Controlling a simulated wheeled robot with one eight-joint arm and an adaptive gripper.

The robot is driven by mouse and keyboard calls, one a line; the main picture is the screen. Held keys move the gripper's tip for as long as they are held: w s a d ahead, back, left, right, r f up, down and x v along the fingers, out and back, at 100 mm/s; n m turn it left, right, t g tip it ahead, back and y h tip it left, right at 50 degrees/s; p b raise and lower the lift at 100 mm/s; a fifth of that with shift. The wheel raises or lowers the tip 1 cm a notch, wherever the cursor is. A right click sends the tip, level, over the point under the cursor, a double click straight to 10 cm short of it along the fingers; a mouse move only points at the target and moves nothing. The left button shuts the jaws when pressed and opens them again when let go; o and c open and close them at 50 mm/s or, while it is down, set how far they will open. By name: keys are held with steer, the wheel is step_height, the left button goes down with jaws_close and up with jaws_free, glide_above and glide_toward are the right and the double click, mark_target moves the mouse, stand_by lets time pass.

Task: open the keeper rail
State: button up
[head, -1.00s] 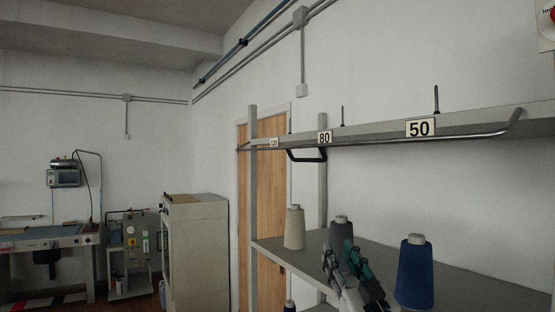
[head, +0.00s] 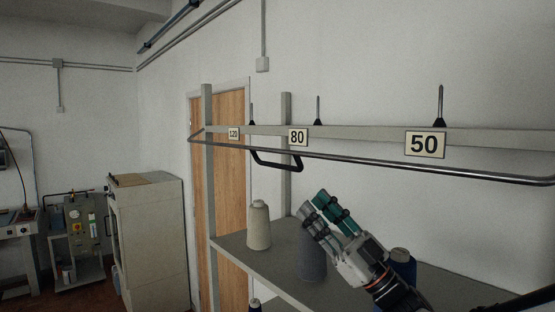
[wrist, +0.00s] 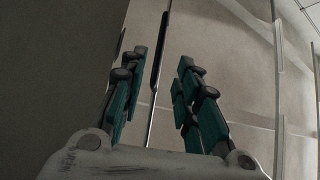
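The keeper rail (head: 370,164) is a thin metal bar running along the front of the peg beam in the head view. A black U-shaped handle (head: 279,168) hangs from it, between the 120 and 80 labels. My gripper (head: 316,206) points up and left, below the rail and to the right of the handle in the picture, apart from both. In the wrist view my gripper (wrist: 163,72) has its two green-and-black fingers spread, with nothing held. A dark, shiny-edged bar (wrist: 158,55) shows between them; I cannot tell whether it is the rail or handle.
The beam bears upright pegs and number labels 120, 80 and 50 (head: 424,144). Below, a shelf (head: 232,246) holds a cream cone (head: 258,226), a grey cone (head: 311,262) and a blue cone (head: 402,256), the latter two partly behind my arm. A cabinet (head: 150,235) stands left.

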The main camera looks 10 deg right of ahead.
mark_target(278, 165)
steer(key=p+x, duration=0.2)
steer(key=x, duration=1)
steer(key=shift+w+a+r, duration=0.2)
steer(key=shift+w+r, duration=0.05)
